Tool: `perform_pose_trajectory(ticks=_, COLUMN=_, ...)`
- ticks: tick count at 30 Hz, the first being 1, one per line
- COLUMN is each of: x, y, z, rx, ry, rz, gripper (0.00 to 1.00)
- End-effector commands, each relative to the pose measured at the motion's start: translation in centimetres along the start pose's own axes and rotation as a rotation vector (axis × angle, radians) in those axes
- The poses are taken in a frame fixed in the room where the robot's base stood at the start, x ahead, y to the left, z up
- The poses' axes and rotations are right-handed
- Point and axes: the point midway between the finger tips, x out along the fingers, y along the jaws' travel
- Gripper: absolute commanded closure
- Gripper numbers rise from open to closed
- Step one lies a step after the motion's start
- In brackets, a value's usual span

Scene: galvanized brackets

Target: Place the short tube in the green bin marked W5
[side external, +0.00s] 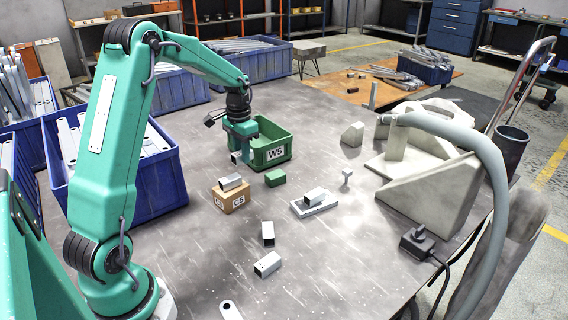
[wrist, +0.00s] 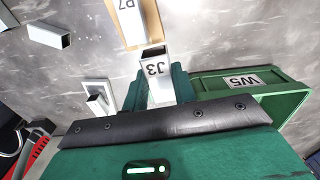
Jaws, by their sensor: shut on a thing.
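The green bin marked W5 (side external: 283,153) stands on the grey table; its label and rim also show at the right of the wrist view (wrist: 205,84). My gripper (side external: 237,151) is at the bin's left side, pointing down. In the wrist view my gripper (wrist: 158,84) is shut on a short grey metal tube marked J3 (wrist: 155,68). The tube's open dark end faces away from my palm. In the side view the held tube (side external: 235,158) shows partly below my fingers, beside the bin and not over it. I cannot tell its exact height above the table.
A cardboard box (side external: 236,202) bears a metal piece (side external: 230,183). Tubes lie nearer, one on a flat plate (side external: 316,207). Blue crates (side external: 165,190) stand left; a pale bracket structure (side external: 440,190) stands right.

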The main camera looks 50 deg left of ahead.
Motion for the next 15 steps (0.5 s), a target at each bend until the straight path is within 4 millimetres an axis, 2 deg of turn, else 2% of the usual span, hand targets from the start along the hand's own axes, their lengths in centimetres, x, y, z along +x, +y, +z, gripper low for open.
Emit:
perform_pose_trajectory(ticks=8, x=-0.2, y=-0.7, z=-1.2, rx=0.003, ry=0.002, rz=-0.001, gripper=0.96)
perform_pose_trajectory(ticks=15, x=-0.5, y=-2.3, z=-3.8, rx=0.011, ry=0.001, rz=-0.001, gripper=0.96)
